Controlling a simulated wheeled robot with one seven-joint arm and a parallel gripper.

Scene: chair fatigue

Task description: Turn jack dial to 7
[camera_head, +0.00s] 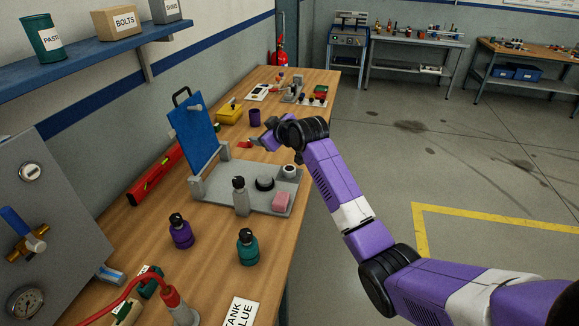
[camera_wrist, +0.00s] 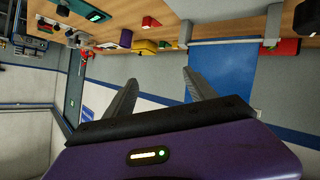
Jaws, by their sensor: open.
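A grey base plate (camera_head: 225,186) on the wooden bench carries a tilted blue panel (camera_head: 193,132), a black round knob (camera_head: 264,183), a small white round part with a dark top (camera_head: 289,171) and a pink block (camera_head: 281,200). No number is readable on these, and I cannot tell which is the jack dial. My gripper (camera_head: 258,139) is above the bench beyond the plate, to the right of the blue panel. In the wrist view my gripper (camera_wrist: 160,85) has its two fingers spread with nothing between them; the blue panel (camera_wrist: 222,75) shows beside them.
A red level (camera_head: 155,174) lies along the wall. A grey panel (camera_head: 50,230) with a gauge and blue-handled valve is at left. Small items crowd the bench's far end.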

